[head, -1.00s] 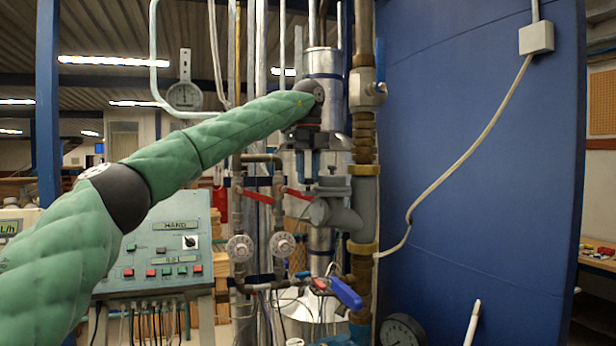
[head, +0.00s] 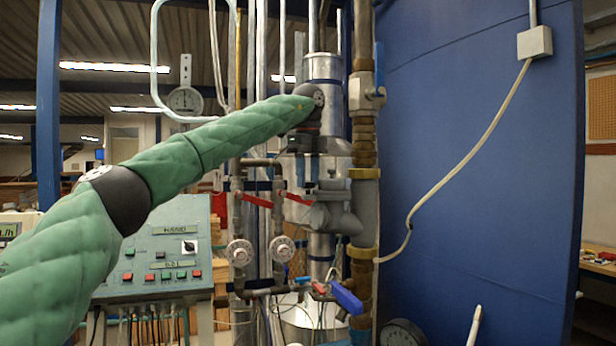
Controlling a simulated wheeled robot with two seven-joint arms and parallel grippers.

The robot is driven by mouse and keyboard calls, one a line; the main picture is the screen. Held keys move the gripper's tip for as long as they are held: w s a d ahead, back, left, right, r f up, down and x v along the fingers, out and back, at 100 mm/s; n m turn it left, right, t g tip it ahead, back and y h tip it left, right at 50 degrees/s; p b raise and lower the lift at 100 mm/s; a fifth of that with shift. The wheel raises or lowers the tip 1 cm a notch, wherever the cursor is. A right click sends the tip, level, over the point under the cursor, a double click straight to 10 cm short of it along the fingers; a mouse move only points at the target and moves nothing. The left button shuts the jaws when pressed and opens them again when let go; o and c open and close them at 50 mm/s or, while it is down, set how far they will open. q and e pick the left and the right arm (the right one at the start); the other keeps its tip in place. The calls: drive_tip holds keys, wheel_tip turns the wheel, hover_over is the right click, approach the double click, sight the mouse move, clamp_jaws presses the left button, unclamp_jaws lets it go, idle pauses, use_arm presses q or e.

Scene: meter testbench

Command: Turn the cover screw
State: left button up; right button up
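The grey meter body (head: 338,217) sits on the pipework right of centre, with a flanged cap on top (head: 330,188). I cannot clearly make out a separate cover screw on it. My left arm reaches in from the left, and its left gripper (head: 307,174) points down just above and left of that cap. Its two fingers seem slightly apart with nothing seen between them. I see no clear contact with the cap. My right gripper is not in view.
Red lever handles (head: 257,200) sit left of the meter. A thick brass and grey pipe (head: 364,140) stands right of the gripper. A green control panel (head: 155,245) is at left.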

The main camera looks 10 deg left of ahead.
use_arm(q)
drive_tip(key=shift+o, duration=1.2)
drive_tip(key=shift+a, duration=0.1)
drive_tip(key=shift+s, duration=0.15)
drive_tip(key=shift+r, duration=0.2)
